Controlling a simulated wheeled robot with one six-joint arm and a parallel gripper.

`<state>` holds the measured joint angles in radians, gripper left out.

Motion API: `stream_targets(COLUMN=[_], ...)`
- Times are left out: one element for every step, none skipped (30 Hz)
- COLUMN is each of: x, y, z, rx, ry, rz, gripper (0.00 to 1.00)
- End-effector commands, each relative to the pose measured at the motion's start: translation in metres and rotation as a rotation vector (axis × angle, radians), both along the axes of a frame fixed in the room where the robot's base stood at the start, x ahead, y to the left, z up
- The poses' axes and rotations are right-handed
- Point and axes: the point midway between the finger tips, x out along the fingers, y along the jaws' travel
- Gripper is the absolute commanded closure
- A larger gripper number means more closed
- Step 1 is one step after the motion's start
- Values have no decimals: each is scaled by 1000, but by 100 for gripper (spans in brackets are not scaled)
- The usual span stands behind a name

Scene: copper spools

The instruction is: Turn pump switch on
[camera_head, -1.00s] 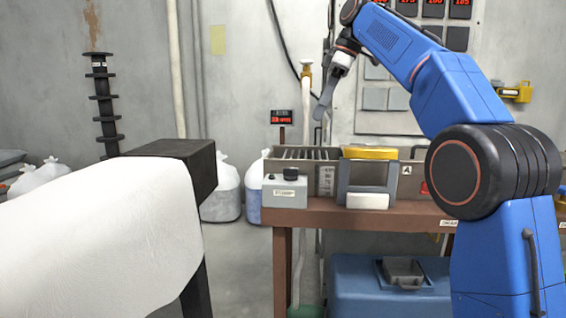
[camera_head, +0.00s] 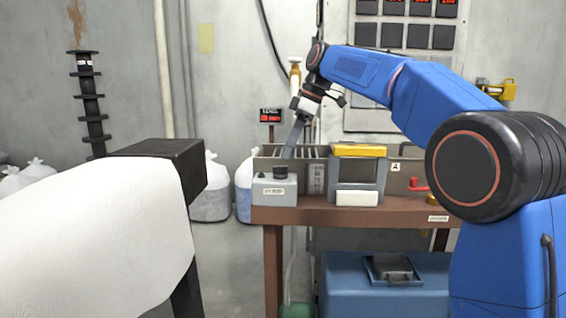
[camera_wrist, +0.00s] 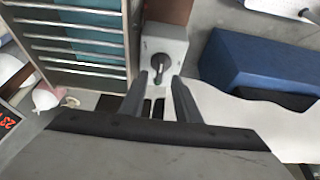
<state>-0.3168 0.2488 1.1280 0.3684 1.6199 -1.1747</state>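The pump switch is a small light-grey box (camera_head: 273,191) with a black rotary knob (camera_head: 281,171) on top, at the left front corner of the brown table. In the wrist view the knob (camera_wrist: 157,68) shows from above on its grey box (camera_wrist: 172,40). My gripper (camera_head: 289,156) points down just above and behind the knob in the head view. In the wrist view its two dark fingers (camera_wrist: 160,86) are spread apart and empty, with the knob just beyond and between the tips. I cannot tell whether they touch it. The box's label is too small to read.
The brown table (camera_head: 400,214) carries a slotted metal rack (camera_wrist: 75,45) close beside the switch and a yellow-topped frame (camera_head: 358,151). A red-handled part (camera_head: 418,186) sits further right. A blue case (camera_head: 345,285) lies below. A white-covered object (camera_head: 90,235) fills the left foreground.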

Motion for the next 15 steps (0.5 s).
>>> stream_targets(x=[-1,-1,-1,-1,-1,0,0,0,0,0,0,0,0,0,0], y=[4,6,8,9,11,12,13,14,15,16,17,17,18,18,18], z=[-8,-13,-18,-21,-25,-29,-32,-34,-37,-39,-40,-41,-42,-43,-43], rx=[-1,-1,-1,-1,-1,0,0,0,0,0,0,0,0,0,0], ry=[2,2,1,2,2,1,1,1,1,0,0,0,0,0,0], rz=[2,1,2,1,1,0,0,0,-1,0,0,0,0,0,0], gripper=[70,70,70,70,70,70,70,70,70,70,70,70,70,70,70])
